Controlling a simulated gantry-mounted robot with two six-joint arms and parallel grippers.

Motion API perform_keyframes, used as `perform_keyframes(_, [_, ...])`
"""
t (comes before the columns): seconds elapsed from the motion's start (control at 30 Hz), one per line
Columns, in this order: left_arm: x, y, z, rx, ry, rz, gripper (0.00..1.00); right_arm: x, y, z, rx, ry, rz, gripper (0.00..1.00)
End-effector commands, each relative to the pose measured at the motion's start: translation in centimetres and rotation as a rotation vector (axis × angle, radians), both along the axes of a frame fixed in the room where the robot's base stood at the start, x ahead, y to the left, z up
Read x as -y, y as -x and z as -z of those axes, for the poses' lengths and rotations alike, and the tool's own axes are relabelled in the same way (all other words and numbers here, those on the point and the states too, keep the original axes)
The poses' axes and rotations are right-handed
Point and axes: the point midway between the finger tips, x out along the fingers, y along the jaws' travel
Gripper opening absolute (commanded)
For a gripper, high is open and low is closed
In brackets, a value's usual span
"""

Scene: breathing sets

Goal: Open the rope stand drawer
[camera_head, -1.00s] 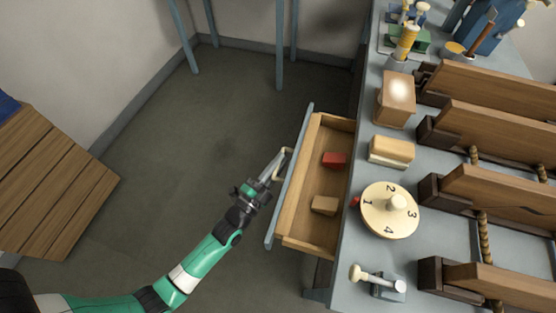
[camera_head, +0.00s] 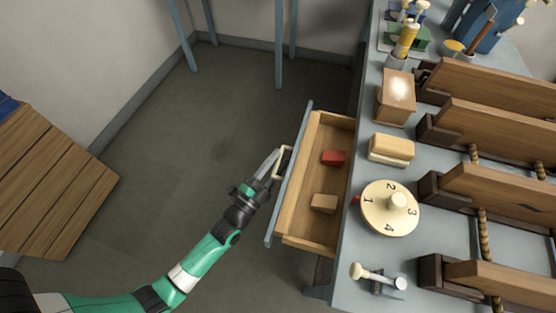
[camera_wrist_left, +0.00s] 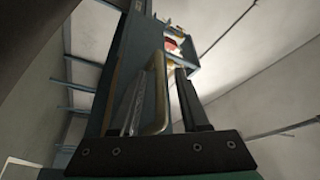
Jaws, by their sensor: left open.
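The rope stand drawer (camera_head: 288,200) stands pulled out to the left of the grey workbench, with its inside showing. A red block (camera_head: 333,158) and a tan block (camera_head: 324,203) lie in it. Its pale bow handle (camera_head: 284,161) is on the drawer's outer face and also shows in the left wrist view (camera_wrist_left: 158,95). My left gripper (camera_head: 272,168) is at the handle; in the left wrist view its two fingers (camera_wrist_left: 160,108) are apart, with the handle bar between them. I cannot tell whether a finger touches the bar. My right gripper is not in view.
The workbench (camera_head: 345,285) carries a numbered dial (camera_head: 391,210), a tan-and-white block (camera_head: 391,150), a wooden box (camera_head: 396,97) and several wooden beams with ropes. A slatted wooden surface (camera_head: 55,185) is at the left. The floor (camera_head: 190,130) between is clear.

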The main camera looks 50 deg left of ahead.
Motion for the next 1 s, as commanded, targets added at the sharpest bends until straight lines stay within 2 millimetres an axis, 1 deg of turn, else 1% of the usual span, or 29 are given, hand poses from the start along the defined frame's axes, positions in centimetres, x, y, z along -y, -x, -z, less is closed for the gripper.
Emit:
perform_keyframes(0.07, [0.2, 1.0, 0.2, -0.004, 0.001, 0.000, 0.45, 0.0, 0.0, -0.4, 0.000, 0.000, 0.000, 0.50])
perform_keyframes(0.17, [0.6, 3.0, 0.5, -0.005, 0.001, 0.001, 0.45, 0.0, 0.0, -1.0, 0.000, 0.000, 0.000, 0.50])
perform_keyframes(0.3, [1.3, 6.3, 1.3, -0.007, 0.001, 0.001, 0.45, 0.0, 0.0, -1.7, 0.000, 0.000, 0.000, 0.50])
perform_keyframes(0.4, [1.7, 8.4, 1.7, -0.004, 0.000, 0.001, 0.45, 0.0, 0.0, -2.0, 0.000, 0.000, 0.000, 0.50])
perform_keyframes(0.5, [2.0, 9.8, 2.1, -0.004, 0.001, 0.001, 0.45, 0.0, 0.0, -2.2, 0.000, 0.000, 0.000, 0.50])
perform_keyframes(0.67, [2.1, 10.8, 2.4, -0.001, 0.000, 0.001, 0.45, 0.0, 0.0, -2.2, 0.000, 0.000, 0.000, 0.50])
perform_keyframes(1.0, [2.1, 10.8, 2.4, 0.000, 0.000, 0.000, 0.45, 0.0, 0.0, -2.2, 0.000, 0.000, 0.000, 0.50])
